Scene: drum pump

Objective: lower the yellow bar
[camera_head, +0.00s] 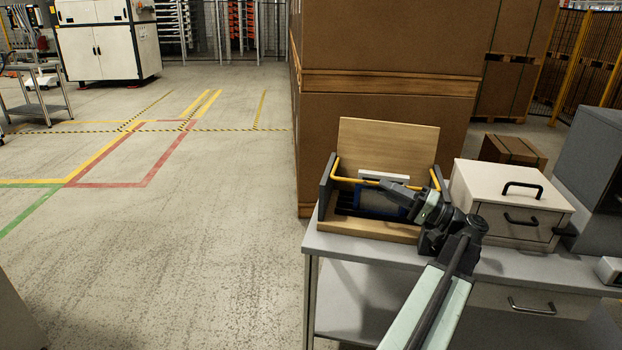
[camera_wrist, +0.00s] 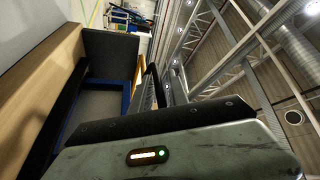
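The yellow bar (camera_head: 350,180) is a thin U-shaped handle on the wooden box unit (camera_head: 388,135). Its side arms run to dark side panels, and its crosspiece stands raised across the front of the box. My gripper (camera_head: 388,186) reaches in from the right, its dark fingers at the middle of the crosspiece. They cover part of the bar. In the wrist view, a short piece of the yellow bar (camera_wrist: 138,70) shows close beside the dark fingers (camera_wrist: 152,85). I cannot tell whether the fingers are shut on it.
The box unit stands on a grey table (camera_head: 345,244). A blue-edged panel (camera_head: 375,203) lies inside it, below my gripper. A white drawer box (camera_head: 510,200) stands close on the right. Large cardboard stacks (camera_head: 385,45) rise behind. The floor at left is open.

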